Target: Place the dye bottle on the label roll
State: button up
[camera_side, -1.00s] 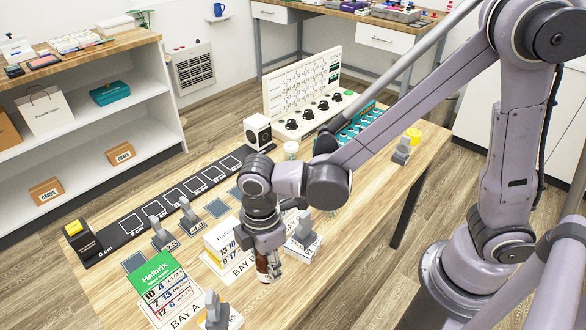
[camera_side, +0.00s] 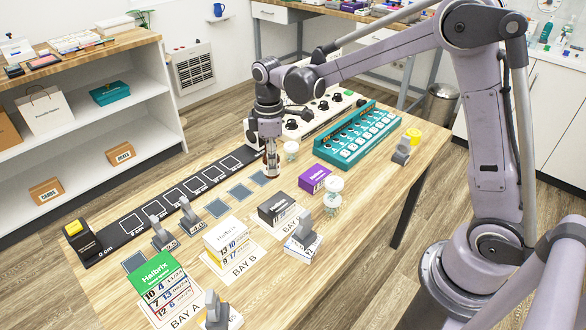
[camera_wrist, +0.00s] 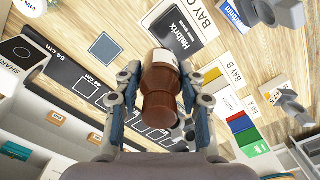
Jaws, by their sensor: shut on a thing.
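The dye bottle, brown with a pale label, is upright between the fingers of my gripper (camera_side: 271,160). The bottle (camera_wrist: 160,88) fills the middle of the wrist view, with a gripper finger against each side. It hangs above the table near the far end of the black measuring strip. I cannot tell for certain which thing is the label roll. A small white round thing (camera_side: 291,147) stands just right of my gripper, apart from the bottle.
A purple box (camera_side: 314,179) stands right of my gripper, with a teal panel (camera_side: 358,136) behind it. The black strip (camera_side: 172,202) runs left. Card stacks and grey clamps crowd the front.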

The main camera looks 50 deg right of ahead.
jog(key=w+d+m, duration=0.3)
jog(key=d, duration=1.3)
jog(key=m, duration=0.8)
send_over(414, 132)
notch_tip(414, 132, down, 3)
jog(key=shift+s+f, duration=0.1)
jog(key=shift+f, duration=2.15)
jog(key=shift+f, duration=0.1)
jog(key=o, duration=1.2)
jog(key=shift+o, duration=0.2)
